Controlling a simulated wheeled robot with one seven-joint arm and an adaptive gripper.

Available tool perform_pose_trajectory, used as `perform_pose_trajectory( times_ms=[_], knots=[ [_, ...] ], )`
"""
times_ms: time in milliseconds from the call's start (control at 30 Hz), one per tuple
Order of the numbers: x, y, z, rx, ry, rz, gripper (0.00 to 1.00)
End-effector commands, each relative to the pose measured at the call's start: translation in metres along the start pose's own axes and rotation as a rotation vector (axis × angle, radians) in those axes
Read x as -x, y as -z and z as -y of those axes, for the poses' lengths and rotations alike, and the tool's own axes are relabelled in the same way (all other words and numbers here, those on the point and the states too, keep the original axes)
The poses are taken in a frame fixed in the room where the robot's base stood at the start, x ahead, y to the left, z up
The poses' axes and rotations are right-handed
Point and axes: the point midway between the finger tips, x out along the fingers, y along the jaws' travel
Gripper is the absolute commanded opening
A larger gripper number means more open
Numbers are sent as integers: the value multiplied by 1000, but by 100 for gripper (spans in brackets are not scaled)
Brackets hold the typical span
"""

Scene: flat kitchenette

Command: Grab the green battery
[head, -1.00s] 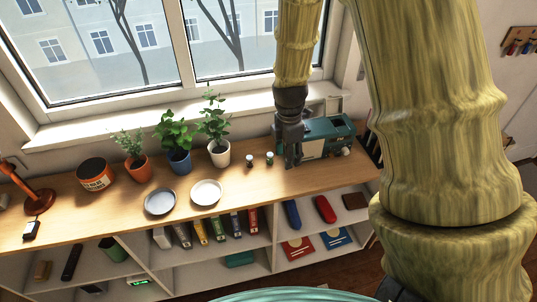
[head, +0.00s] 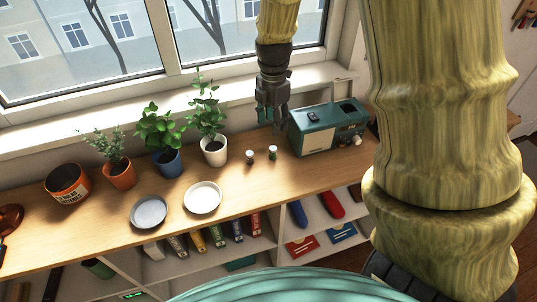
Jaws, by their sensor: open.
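Two small upright cylinders stand side by side on the wooden shelf top, a left one (head: 249,156) and a right one (head: 272,153). Both look dark with pale tops, and they are too small to tell for sure which is the green battery. My gripper (head: 272,121) is open and empty, pointing down. In the picture it is just above the right cylinder and apart from both.
A teal and white radio (head: 327,128) stands close to the right of my gripper. A potted plant in a white pot (head: 214,152) is to the left. A white plate (head: 202,197) and a grey plate (head: 148,211) lie nearer the front edge. The window is behind.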

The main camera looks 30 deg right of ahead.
Motion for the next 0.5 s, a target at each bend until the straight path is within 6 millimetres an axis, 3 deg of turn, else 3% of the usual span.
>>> perform_pose_trajectory(
  times_ms=[500],
  knots=[
    [-46, 0, 0, 0, 3, -1, 48]
  ],
)
